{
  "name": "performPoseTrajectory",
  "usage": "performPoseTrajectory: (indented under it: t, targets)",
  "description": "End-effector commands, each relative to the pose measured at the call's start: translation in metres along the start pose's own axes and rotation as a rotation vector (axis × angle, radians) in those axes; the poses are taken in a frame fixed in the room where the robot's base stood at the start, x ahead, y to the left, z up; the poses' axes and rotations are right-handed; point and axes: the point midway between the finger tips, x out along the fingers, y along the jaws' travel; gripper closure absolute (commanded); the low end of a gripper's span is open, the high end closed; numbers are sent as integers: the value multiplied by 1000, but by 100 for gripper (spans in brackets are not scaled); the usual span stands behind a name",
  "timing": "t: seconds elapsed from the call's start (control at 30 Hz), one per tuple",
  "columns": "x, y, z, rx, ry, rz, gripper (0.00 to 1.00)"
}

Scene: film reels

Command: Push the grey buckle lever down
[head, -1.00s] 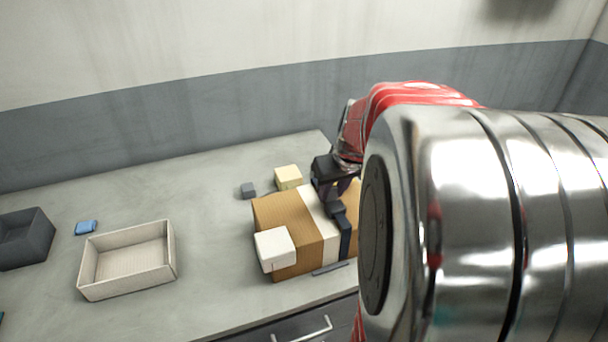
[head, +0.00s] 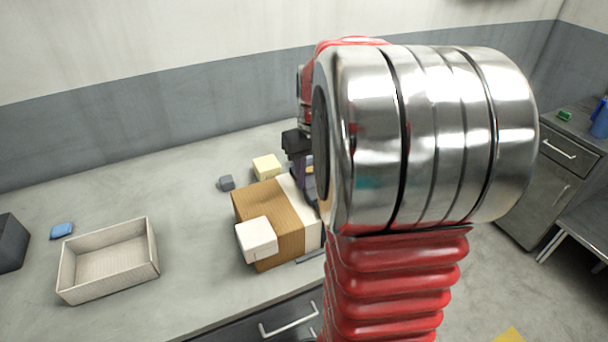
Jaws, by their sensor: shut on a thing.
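A brown box (head: 269,197) with a white band (head: 296,205) lies on the grey worktop. The dark strap over the box is mostly hidden behind my arm. My gripper (head: 303,178) is at the box's far right part, largely covered by my silver arm link. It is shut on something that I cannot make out.
An open beige tray (head: 108,263), a blue block (head: 62,230) and a dark bin (head: 10,243) lie to the left. A yellow block (head: 267,167) and a small grey block (head: 227,183) sit behind the box. Drawers with a handle (head: 289,321) are below the worktop.

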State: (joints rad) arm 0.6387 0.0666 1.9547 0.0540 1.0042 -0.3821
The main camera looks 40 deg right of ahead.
Motion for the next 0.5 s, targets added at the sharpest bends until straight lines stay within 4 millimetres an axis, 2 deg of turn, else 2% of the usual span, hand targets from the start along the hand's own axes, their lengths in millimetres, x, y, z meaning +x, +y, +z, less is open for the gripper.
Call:
performPoseTrajectory:
  t: [0.23,0.5]
  targets:
    - [2,0,-5,0,-112,1,97]
    - [2,0,-5,1,-140,3,97]
